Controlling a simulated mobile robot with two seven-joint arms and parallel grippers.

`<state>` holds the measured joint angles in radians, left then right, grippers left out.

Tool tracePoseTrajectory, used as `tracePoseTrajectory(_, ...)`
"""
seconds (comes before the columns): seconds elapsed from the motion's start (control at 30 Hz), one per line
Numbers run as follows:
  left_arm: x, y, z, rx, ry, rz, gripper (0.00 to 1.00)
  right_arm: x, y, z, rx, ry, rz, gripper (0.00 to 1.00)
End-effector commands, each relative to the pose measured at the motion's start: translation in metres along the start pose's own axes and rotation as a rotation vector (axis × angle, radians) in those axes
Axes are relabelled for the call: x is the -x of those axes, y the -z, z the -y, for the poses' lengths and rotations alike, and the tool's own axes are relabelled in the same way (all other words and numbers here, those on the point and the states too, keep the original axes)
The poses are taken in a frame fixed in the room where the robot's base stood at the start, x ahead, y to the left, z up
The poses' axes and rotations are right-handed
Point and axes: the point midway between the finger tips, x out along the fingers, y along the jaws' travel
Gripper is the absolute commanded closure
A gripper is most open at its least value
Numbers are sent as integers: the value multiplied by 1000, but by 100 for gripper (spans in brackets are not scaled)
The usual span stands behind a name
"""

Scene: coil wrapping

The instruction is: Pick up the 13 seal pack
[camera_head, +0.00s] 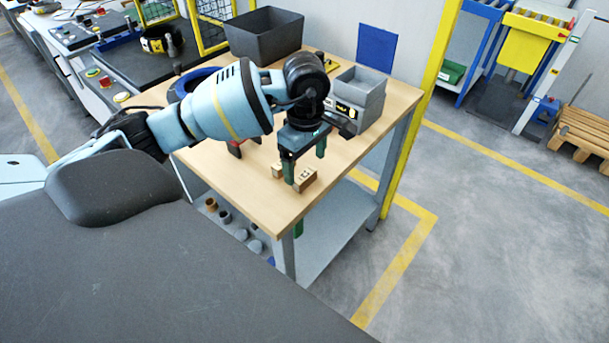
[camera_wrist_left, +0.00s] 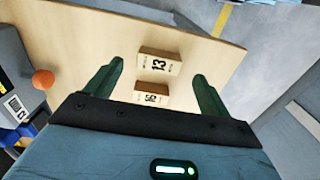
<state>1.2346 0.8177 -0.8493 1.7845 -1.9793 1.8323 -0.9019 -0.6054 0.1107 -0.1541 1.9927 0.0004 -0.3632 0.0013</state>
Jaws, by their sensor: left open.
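The 13 seal pack (camera_wrist_left: 155,65) is a small tan block with a black "13" on its face. It lies on the wooden table, and in the head view it is the right one of two small blocks (camera_head: 308,178). A similar tan pack (camera_wrist_left: 150,97) with another number, hard to read, lies close beside it, nearer my wrist in the wrist view. My left gripper (camera_head: 304,164) is open above the packs with its green fingers pointing down. In the wrist view its fingertips (camera_wrist_left: 158,72) stand apart on either side of the 13 pack, with nothing held. My right gripper is out of view.
The table (camera_head: 270,205) has a dark bin (camera_head: 265,35) at the back and a grey box (camera_head: 362,95) at the back right. A red item (camera_head: 237,150) lies left of the packs. A yellow post (camera_head: 415,110) stands at the right edge. The table's front corner is clear.

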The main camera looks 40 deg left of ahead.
Motion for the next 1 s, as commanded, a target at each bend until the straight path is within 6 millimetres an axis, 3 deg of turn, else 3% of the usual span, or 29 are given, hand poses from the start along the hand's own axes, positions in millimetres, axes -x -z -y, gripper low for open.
tracePoseTrajectory(0.2,-28,2,-1,-1,1,2,18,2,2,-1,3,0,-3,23)
tracePoseTrajectory(0.53,-33,2,-1,-1,-1,1,19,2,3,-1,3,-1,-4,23)
tracePoseTrajectory(0.9,-33,2,-1,-1,-1,1,68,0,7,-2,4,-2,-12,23)
tracePoseTrajectory(1.0,-33,2,-1,-1,-2,1,70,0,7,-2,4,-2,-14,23)
